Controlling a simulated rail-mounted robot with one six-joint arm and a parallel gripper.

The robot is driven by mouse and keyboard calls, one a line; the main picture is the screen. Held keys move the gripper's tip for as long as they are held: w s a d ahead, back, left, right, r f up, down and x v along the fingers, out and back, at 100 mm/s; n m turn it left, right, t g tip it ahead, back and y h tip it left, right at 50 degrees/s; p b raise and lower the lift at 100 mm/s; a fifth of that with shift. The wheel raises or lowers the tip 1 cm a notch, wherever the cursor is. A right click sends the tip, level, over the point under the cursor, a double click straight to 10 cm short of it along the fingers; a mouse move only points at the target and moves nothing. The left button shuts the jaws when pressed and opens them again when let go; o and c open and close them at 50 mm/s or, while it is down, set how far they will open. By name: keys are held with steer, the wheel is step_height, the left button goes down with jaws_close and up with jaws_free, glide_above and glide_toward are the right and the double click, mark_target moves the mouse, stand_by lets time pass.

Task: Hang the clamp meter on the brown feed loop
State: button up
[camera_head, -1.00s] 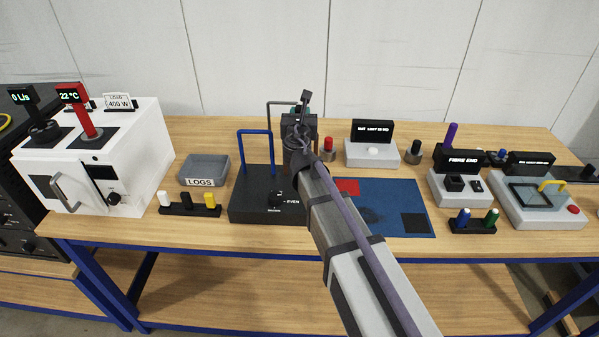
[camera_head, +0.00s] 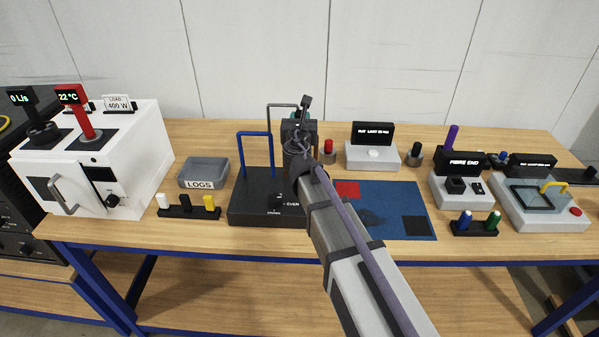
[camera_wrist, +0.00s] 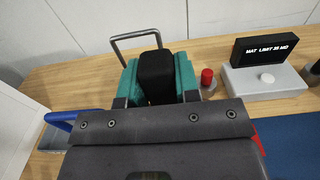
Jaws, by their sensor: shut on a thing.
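My gripper (camera_head: 298,122) is above the back of the black feed box (camera_head: 255,208). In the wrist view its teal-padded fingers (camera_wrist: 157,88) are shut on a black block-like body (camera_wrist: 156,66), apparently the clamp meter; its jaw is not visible. A blue loop (camera_head: 256,133) stands upright on the box, left of the gripper. A grey loop (camera_head: 281,105) stands behind the gripper and shows just beyond the held body in the wrist view (camera_wrist: 135,35). No loop looks clearly brown; my arm hides part of the box. I cannot tell whether the held body touches a loop.
A grey LOGS tray (camera_head: 204,171) and a white oven-like box (camera_head: 125,150) stand left. A red-topped post (camera_head: 328,147), a mat-limit display unit (camera_head: 372,150) and a blue mat (camera_head: 400,200) lie right. Bare wood shows between the tray and feed box.

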steer(key=shift+f, duration=0.3)
steer(key=o, duration=1.1)
steer(key=shift+r, duration=0.1)
steer(key=shift+c, duration=0.2)
steer(key=s+a, duration=0.1)
steer(key=s, duration=0.9)
steer(key=shift+s+a, duration=0.15)
steer(key=shift+s, duration=0.25)
